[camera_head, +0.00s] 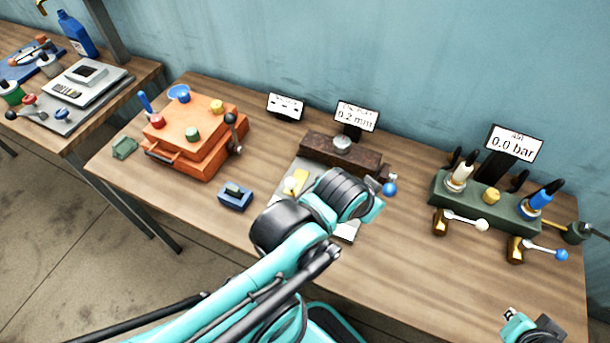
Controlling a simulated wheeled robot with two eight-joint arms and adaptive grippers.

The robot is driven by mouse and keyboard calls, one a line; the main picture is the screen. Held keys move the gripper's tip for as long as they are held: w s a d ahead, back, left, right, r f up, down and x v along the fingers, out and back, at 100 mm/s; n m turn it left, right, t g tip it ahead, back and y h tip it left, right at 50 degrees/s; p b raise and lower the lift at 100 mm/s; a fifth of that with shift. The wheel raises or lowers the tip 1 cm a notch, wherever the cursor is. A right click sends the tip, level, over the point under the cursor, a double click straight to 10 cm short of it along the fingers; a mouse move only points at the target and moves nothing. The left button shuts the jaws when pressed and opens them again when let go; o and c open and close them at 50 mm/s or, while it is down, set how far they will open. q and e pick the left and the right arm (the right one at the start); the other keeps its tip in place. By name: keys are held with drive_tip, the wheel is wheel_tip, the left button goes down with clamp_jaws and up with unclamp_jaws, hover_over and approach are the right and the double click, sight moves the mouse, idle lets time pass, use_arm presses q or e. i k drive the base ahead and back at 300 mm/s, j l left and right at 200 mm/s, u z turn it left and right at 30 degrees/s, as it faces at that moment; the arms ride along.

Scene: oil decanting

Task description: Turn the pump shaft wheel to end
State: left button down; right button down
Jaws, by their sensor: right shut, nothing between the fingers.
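I cannot tell for sure which part is the pump shaft wheel. A rusty brown block (318,150) with a round silver knob (342,143) on top stands at the back middle, in front of a sign (357,116) reading 0.2 mm. A pale plate (346,231) lies before it, partly hidden by my left arm. The left arm's black wrist hangs over this plate and hides its fingers, so its hold cannot be seen. My right gripper (511,314) is at the bottom right, shut and empty, over the table's front edge, apart from the brown block.
An orange box (194,136) with a black crank stands left. A small blue block (235,197) lies in front of it. A green manifold (478,203) with levers stands right, beside a sign reading 0.0 bar (514,143). Another table (140,78) stands at far left.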

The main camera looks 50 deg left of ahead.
sight(341, 144)
drive_tip(key=u, duration=1.4)
